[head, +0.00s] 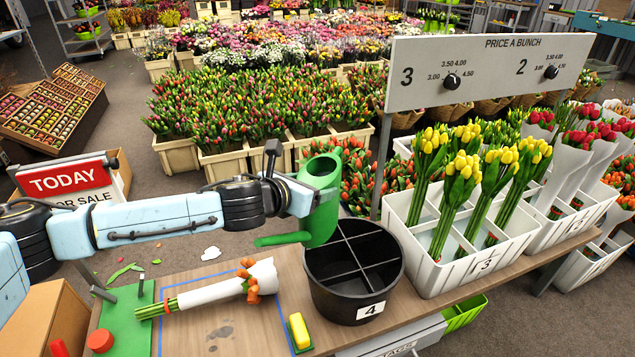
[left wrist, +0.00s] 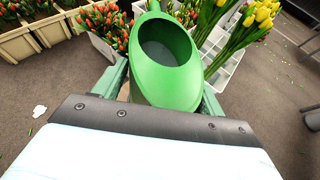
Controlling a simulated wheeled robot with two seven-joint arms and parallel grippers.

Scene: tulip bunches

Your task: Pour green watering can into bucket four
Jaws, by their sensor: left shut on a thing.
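The green watering can (head: 322,222) is in my left gripper (head: 314,198), above the back left rim of bucket four (head: 352,296). In the left wrist view the can (left wrist: 165,80) sits between the fingers, its round opening facing up toward the camera. A green tube-like part of the can sticks out to the left, low down, in the head view. Bucket four is black, round, split by cross dividers and labelled 4; the sections I can see look empty. I see no water flowing. My right gripper is not in view.
A white crate (head: 430,262) labelled 3 with yellow tulips stands right of the bucket. A wrapped orange tulip bunch (head: 215,292), a yellow block (head: 299,331) and a green mat (head: 125,320) lie left on the wooden table. A price board (head: 490,70) rises behind.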

